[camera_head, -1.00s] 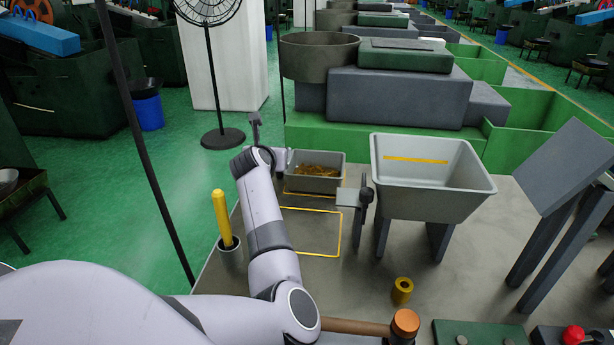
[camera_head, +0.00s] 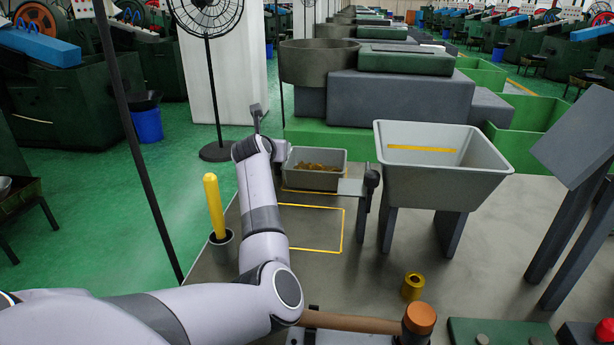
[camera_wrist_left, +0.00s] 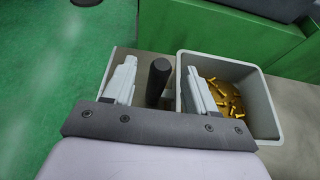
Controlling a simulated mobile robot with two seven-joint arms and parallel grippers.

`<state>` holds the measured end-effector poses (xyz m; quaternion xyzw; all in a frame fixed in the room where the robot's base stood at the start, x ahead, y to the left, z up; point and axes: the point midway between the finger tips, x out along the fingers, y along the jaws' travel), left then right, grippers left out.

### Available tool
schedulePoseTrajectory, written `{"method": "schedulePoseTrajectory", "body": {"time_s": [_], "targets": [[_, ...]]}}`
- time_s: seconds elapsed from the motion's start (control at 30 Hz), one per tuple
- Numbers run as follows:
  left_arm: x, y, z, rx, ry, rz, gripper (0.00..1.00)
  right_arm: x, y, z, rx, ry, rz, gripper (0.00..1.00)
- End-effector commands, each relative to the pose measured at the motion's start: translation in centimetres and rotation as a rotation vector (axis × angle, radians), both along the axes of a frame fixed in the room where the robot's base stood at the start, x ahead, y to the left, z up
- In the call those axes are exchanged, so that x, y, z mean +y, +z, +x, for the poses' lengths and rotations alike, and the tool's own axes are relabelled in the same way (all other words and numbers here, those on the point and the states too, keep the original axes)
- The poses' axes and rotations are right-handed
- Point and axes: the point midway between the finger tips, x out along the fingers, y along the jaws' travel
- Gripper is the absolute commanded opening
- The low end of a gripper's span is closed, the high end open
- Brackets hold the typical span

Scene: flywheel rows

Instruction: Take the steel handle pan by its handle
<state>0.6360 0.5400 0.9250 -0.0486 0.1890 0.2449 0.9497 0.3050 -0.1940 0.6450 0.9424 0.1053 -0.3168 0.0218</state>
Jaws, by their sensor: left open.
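The steel handle pan (camera_head: 344,180) is a grey bin holding brass pieces, on the bench just right of my left wrist in the head view. In the left wrist view the pan (camera_wrist_left: 265,112) is at the right, with a black upright handle (camera_wrist_left: 157,85) beside its left wall. My left gripper (camera_wrist_left: 160,68) is open, with one finger on each side of the handle. In the head view the handle is hidden behind my arm. My right gripper is not in view.
A grey hopper (camera_head: 440,185) on legs stands right of the pan. A yellow rod (camera_head: 213,205) stands in a cup at the left. A brass cylinder (camera_head: 413,287) and a copper-headed mallet (camera_head: 419,318) are in front. A yellow outlined rectangle on the bench is empty.

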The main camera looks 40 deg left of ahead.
Motion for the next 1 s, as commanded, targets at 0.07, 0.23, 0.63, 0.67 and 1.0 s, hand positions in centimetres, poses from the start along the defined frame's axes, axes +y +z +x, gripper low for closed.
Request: {"method": "schedulePoseTrajectory", "body": {"time_s": [0.07,0.23,0.63,0.67,1.0], "targets": [[0.04,0.03,0.04,0.0,0.0,0.0,0.56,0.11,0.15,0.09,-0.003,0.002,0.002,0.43],[0.01,0.06,0.04,0.0,0.0,0.0,0.53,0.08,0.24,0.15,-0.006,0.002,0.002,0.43],[-0.01,0.0,0.03,0.0,0.0,0.0,0.0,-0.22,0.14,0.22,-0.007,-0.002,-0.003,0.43],[-0.01,-0.01,0.03,0.0,0.0,0.0,0.0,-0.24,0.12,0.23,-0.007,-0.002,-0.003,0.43],[-0.02,-0.04,0.01,0.001,0.0,0.0,0.0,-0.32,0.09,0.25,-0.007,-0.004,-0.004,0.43]]}}
